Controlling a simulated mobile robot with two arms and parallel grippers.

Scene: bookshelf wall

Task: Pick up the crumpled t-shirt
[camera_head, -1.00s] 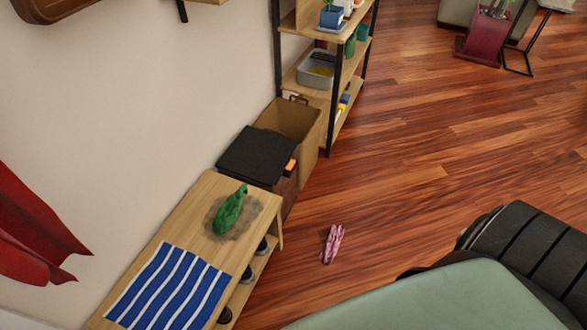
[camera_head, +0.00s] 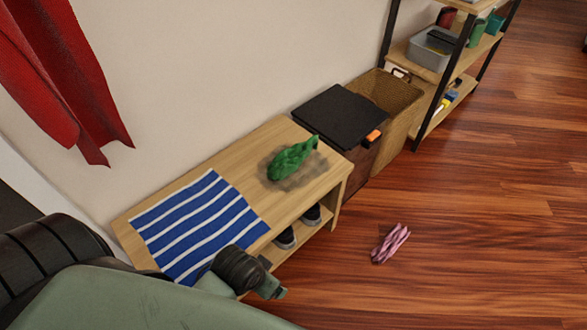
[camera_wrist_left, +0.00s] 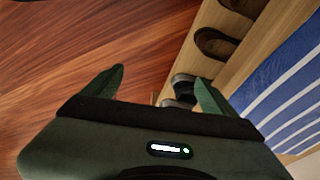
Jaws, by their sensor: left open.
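A small crumpled pink cloth (camera_head: 390,243), which looks like the t-shirt, lies on the wooden floor right of the bench in the head view. My left gripper (camera_head: 278,292) is at the bench's near edge, left of and nearer than the pink cloth, well apart from it. In the left wrist view my left gripper (camera_wrist_left: 160,80) is open, with nothing between its fingers. The pink cloth is not visible in that view. My right gripper is not in view.
A wooden bench (camera_head: 320,187) holds a blue-striped cloth (camera_head: 200,225) and a green lumpy thing (camera_head: 292,158) on a dark patch. Shoes (camera_head: 286,238) stand beneath. A black-lidded box (camera_head: 337,118), a wicker basket (camera_head: 400,105) and a shelf follow. Floor around the pink cloth is clear.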

